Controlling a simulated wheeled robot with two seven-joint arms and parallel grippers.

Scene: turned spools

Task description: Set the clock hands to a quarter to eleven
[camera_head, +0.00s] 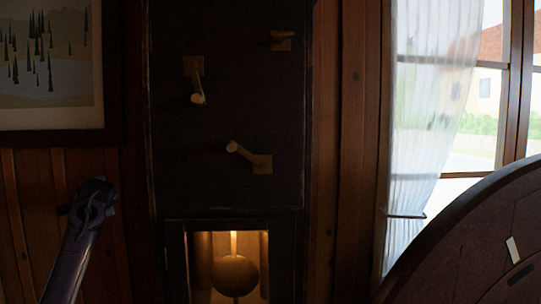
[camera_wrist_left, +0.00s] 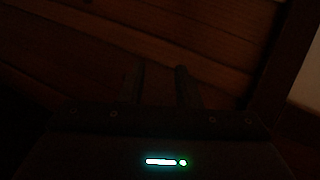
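No clock face with readable hands shows. A tall dark case (camera_head: 225,120) stands in the middle of the head view. A lit window at its bottom holds a round pendulum bob (camera_head: 235,273). Three pegs on square plates stick out of its front: upper right (camera_head: 282,41), upper left (camera_head: 196,82) and lower middle (camera_head: 250,158). I cannot tell whether they are clock parts. My left arm rises at the lower left, apart from the case. In the left wrist view my left gripper (camera_wrist_left: 159,84) has its two dark fingers apart, with nothing visible between them. My right gripper is out of view.
A large dark round-edged wooden thing (camera_head: 470,262) with a small pale mark fills the lower right. A framed picture (camera_head: 50,137) hangs at the left on a plank wall (camera_head: 27,200). A window with a sheer curtain (camera_head: 425,120) is at the right.

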